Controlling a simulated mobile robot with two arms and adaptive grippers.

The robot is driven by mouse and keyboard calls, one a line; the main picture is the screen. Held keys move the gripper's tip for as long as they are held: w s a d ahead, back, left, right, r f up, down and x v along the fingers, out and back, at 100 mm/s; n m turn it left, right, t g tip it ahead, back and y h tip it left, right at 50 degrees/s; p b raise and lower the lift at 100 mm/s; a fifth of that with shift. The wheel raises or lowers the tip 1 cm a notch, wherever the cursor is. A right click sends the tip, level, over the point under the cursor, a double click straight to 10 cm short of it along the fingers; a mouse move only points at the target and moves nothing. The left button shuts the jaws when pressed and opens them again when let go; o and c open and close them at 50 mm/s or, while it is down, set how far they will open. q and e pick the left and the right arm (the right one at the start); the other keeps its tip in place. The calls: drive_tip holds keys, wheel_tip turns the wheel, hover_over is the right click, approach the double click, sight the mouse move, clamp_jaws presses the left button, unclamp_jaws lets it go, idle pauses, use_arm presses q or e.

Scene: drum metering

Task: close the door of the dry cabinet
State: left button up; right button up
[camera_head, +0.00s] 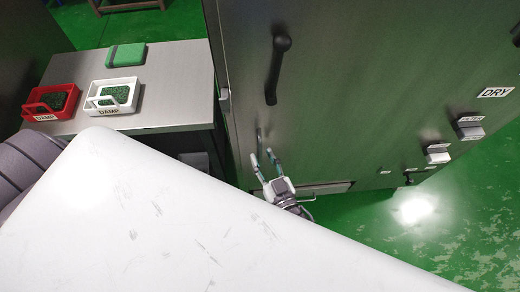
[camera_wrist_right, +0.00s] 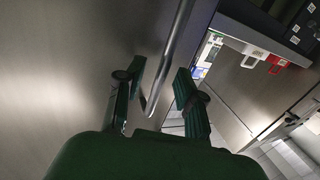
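The dry cabinet (camera_head: 370,85) is a tall metal front with a "DRY" label at the right of the head view. A long dark handle (camera_head: 276,72) stands upright on its left part. I cannot tell how far the door stands open. My right gripper (camera_head: 262,160) is open below the handle, fingers pointing up at the metal front. In the right wrist view, the handle bar (camera_wrist_right: 172,55) shows in line with the gap between the two open fingers (camera_wrist_right: 155,92). Contact with it is not visible. My left gripper is not in view.
A metal side table (camera_head: 175,62) left of the cabinet holds a red tray (camera_head: 65,88) and a white tray (camera_head: 97,84), both marked "DAMP", and a green box (camera_head: 126,55). Small switch boxes (camera_head: 468,127) sit on the cabinet front. Green floor (camera_head: 470,215) lies open at right.

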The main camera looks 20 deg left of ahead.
drive_tip(key=v, duration=0.9)
drive_tip(key=s+d+f+m+g+h, duration=0.1)
drive_tip(key=d+f+h, duration=0.2)
drive_tip(key=d+f, duration=0.35)
drive_tip(key=s+d+f+m+g+h, duration=0.1)
drive_tip(key=d+f+h, duration=0.25)
drive_tip(key=f, duration=0.65)
drive_tip(key=s+d+f+m+g+h, duration=0.1)
drive_tip(key=d+f+m+h, duration=0.1)
drive_tip(key=d+f, duration=0.45)
drive_tip(key=s+d+f+m+g+h, duration=0.1)
drive_tip(key=s+d+f+g+h, duration=0.1)
drive_tip(key=s+d+f+g, duration=0.2)
drive_tip(key=s+d+f+m+g+h, duration=0.2)
drive_tip(key=s+d+f, duration=0.9)
drive_tip(key=s, duration=0.6)
drive_tip(key=shift+f+g+h, duration=0.4)
drive_tip(key=shift+g+h, duration=0.05)
drive_tip(key=shift+g, duration=0.55)
